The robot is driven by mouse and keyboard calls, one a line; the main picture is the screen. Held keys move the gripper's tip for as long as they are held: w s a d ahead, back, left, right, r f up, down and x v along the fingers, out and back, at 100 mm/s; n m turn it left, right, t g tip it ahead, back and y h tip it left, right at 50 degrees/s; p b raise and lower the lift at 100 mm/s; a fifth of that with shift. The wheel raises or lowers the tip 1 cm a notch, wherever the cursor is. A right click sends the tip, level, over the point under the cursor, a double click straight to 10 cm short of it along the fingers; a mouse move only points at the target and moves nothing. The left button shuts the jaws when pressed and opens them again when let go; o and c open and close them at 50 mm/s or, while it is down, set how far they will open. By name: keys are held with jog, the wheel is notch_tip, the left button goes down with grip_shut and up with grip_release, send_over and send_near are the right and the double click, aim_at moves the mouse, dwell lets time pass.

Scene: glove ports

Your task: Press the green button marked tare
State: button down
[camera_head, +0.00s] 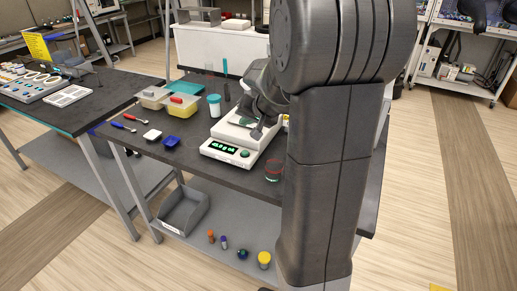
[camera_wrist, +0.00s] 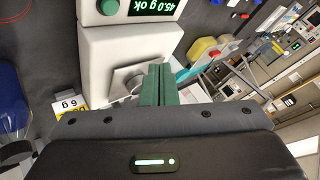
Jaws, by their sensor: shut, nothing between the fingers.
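The white scale (camera_head: 226,151) stands on the dark table, its green-lit display (camera_head: 222,147) facing the near side. In the wrist view the display (camera_wrist: 152,8) reads "45.0 g ok", upside down. A round green button (camera_head: 245,153) sits to the right of the display; it also shows at the top of the wrist view (camera_wrist: 108,7). Its marking is not legible. My gripper (camera_wrist: 159,70) has green fingers, shut together and empty. They are over the scale's pan area, behind the button and apart from it. My arm hides part of the scale in the head view.
Left of the scale are a white jar with a teal lid (camera_head: 214,105), a yellow tub (camera_head: 181,109), a blue dish (camera_head: 170,142) and a white dish (camera_head: 152,135). A grey bin (camera_head: 184,211) is on the lower shelf.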

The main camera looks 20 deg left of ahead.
aim_at(245, 153)
dwell(0.3)
notch_tip(245, 153, down, 9)
jog(key=b, duration=0.7)
dwell(1.9)
jog(key=shift+f+b, duration=0.35)
jog(key=shift+b, duration=0.35)
jog(key=shift+s, duration=0.1)
